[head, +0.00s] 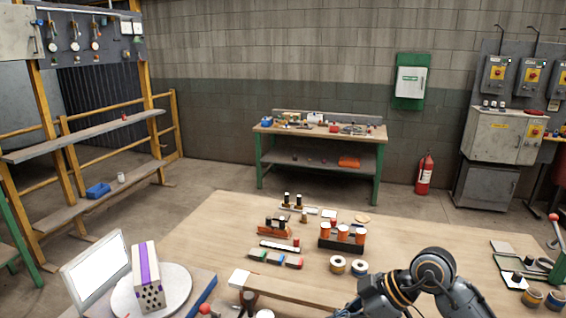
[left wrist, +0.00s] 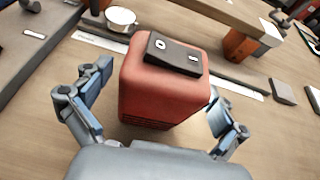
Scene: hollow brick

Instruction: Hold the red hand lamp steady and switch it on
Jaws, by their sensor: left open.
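In the left wrist view the red hand lamp (left wrist: 160,88) is a red box with rounded edges, standing on the wooden bench. A black rocker switch (left wrist: 174,54) with white O and I marks sits on its top. I cannot tell which way the rocker is pressed. My left gripper (left wrist: 157,82) is open, with one finger to the left of the lamp and one to the right. The left finger is apart from it; the right finger is close to its side, and contact is unclear. I cannot make out the lamp or either gripper's fingertips in the head view.
The wooden bench (head: 215,235) holds a black rack of orange-capped cylinders (head: 342,238), two tape-like rolls (head: 348,266) and small blocks. A white box with a purple stripe (head: 147,275) stands on a round plate at left. Dark bars lie beyond the lamp in the left wrist view.

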